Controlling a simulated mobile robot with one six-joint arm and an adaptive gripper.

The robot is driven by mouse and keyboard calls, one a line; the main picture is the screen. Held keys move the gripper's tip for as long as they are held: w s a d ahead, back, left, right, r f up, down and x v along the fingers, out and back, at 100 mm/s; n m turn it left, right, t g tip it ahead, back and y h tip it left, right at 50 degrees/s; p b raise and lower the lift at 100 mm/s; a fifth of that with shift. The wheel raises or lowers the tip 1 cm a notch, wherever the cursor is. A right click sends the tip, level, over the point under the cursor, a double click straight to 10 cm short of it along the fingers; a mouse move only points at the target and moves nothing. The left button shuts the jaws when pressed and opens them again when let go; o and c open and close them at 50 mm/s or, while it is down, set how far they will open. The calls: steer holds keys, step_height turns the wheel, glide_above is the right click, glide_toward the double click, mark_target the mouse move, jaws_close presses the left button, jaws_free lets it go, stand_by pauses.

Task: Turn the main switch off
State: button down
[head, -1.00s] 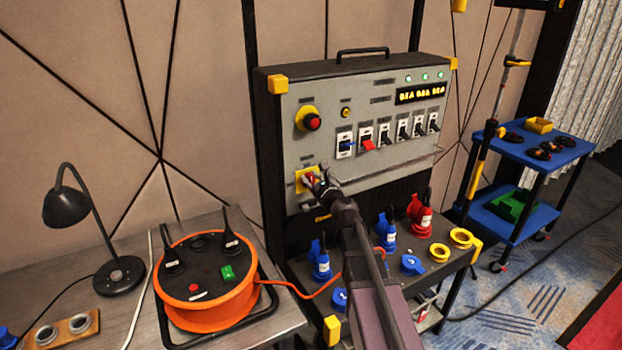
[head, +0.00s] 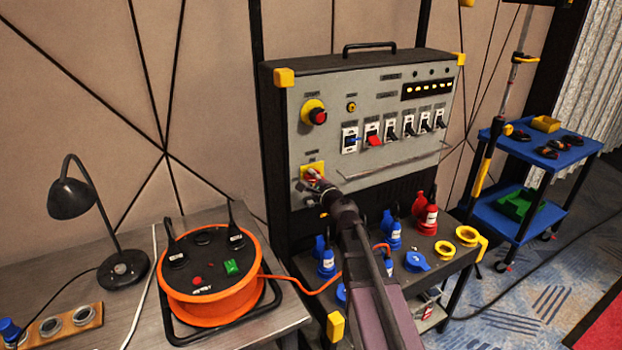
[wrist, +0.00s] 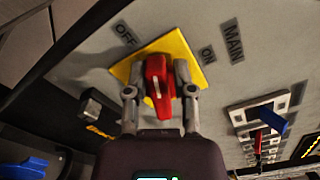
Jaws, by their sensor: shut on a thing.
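The main switch is a red handle (wrist: 156,78) on a yellow plate (wrist: 187,52), labelled MAIN, OFF and ON in the wrist view. In the head view its yellow plate (head: 318,166) sits at the lower left of the grey panel (head: 375,165). My gripper (wrist: 160,91) has one finger on each side of the red handle and is shut on it. The handle's white mark points up in the wrist picture, toward the side between the OFF and ON labels. In the head view my gripper (head: 313,178) partly hides the handle.
A red push button (head: 319,117) and a row of breakers (head: 391,131) are on the panel above. Blue and red plugs stand on the ledge below. An orange cable reel (head: 212,275) and a lamp (head: 74,198) stand on the table at left. A blue cart (head: 560,165) stands at right.

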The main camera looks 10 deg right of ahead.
steer(key=n, duration=0.2)
steer(key=f+n, duration=0.1)
steer(key=n, duration=0.1)
steer(key=shift+w+n+b, duration=0.15)
steer(key=shift+n+b, duration=0.2)
steer(key=shift+n, duration=0.05)
steer(key=shift+w+f+n, duration=0.1)
steer(key=shift+n, duration=0.4)
steer(key=shift+d, duration=0.1)
steer(key=shift+w, duration=0.1)
steer(key=c, duration=0.6)
jaws_free()
steer(key=shift+s+f, duration=0.1)
steer(key=shift+s, duration=0.2)
